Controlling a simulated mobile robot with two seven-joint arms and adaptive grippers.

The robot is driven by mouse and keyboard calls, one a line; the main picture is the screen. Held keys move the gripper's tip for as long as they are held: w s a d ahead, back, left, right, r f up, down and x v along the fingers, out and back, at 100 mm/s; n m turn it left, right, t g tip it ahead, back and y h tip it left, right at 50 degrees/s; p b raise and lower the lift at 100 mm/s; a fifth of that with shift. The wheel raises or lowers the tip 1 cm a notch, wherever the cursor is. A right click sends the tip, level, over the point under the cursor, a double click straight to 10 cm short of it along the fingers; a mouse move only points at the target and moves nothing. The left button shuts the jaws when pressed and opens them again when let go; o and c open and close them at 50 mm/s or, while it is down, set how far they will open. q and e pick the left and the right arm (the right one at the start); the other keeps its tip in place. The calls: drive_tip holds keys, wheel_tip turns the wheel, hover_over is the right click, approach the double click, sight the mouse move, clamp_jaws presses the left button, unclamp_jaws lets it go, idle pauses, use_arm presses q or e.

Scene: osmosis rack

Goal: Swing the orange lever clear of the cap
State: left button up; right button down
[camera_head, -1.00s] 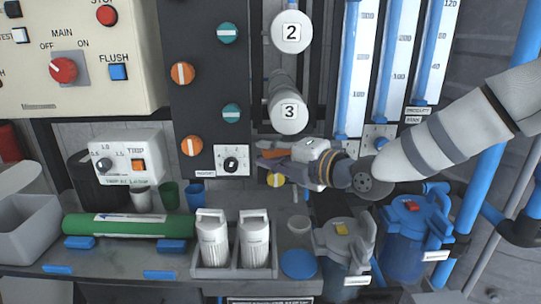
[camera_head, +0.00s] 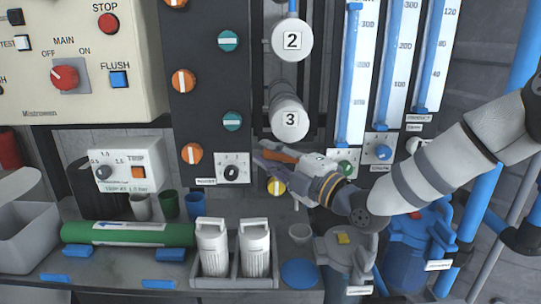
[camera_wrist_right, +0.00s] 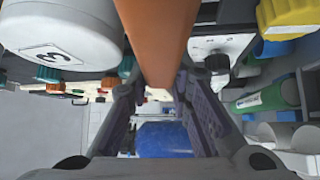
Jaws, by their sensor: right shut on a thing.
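The orange lever (camera_head: 279,153) lies just below the white end cap marked 3 (camera_head: 289,119) in the head view, running sideways. My right gripper (camera_head: 264,157) is shut on it, reaching in from the right. In the right wrist view the orange lever (camera_wrist_right: 160,38) runs between the two dark fingers of the gripper (camera_wrist_right: 158,92). The cap marked 3 (camera_wrist_right: 60,38) is beside it at upper left there. The fingers hide part of the lever, and its pivot is not clear. My left gripper is not in view.
The cap marked 2 (camera_head: 291,40) is above. A yellow knob (camera_head: 276,186) sits just below the gripper. Two white cartridges (camera_head: 255,248) stand in a tray below, and a grey-lidded housing (camera_head: 345,252) is at lower right. Flow tubes (camera_head: 355,75) stand to the upper right.

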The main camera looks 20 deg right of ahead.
drive_tip(key=shift+r, duration=0.1)
drive_tip(key=c, duration=1.4)
unclamp_jaws()
drive_tip(key=shift+c, duration=0.2)
drive_tip(key=v, duration=1.2)
drive_tip(key=shift+d, duration=0.1)
